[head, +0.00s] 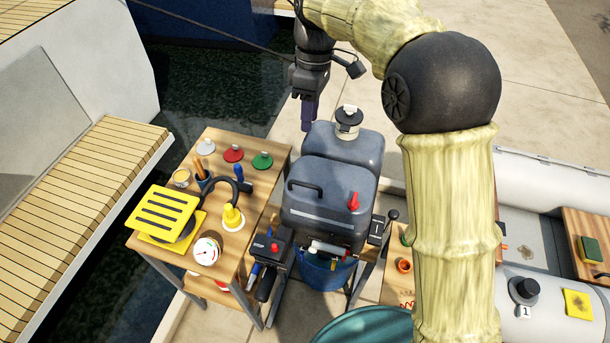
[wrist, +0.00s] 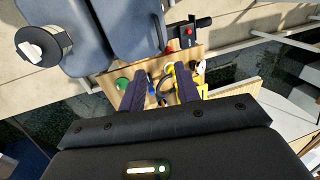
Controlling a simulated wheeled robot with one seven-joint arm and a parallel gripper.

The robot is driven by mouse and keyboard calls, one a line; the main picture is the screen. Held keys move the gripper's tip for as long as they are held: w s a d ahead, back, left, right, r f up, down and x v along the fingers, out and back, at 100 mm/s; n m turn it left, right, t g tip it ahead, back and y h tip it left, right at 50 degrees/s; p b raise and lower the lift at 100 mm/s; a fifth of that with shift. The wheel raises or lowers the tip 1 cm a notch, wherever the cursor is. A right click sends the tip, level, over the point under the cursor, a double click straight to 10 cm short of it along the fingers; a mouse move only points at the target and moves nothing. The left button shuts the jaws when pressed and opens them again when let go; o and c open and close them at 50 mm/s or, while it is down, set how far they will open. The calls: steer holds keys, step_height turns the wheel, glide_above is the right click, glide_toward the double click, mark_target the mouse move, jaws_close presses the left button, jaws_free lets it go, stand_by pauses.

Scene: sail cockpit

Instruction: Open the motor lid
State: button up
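The outboard motor has a grey-blue cover (head: 330,210) in the middle of the head view, with a black handle (head: 305,187) and a red knob (head: 353,201) on it. I take this cover for the motor lid; it lies down on the motor. My gripper (head: 307,118) is above and behind the motor's left side, apart from the handle. In the wrist view its fingers (wrist: 160,95) are apart with nothing between them.
A wooden table (head: 222,262) left of the motor carries a yellow slotted tool (head: 163,213), a white gauge (head: 206,251), a yellow bottle (head: 232,216) and several coloured caps. A blue bucket (head: 325,273) stands below the motor. Grey paving is behind.

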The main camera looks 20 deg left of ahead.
steer(key=p, duration=0.2)
glide_above(305, 176)
steer(key=s+d, duration=0.2)
steer(key=s, duration=0.3)
steer(key=f, duration=1.7)
steer(key=shift+w+a, duration=0.15)
steer(key=shift+w, duration=0.1)
steer(key=shift+c, duration=0.4)
jaws_close()
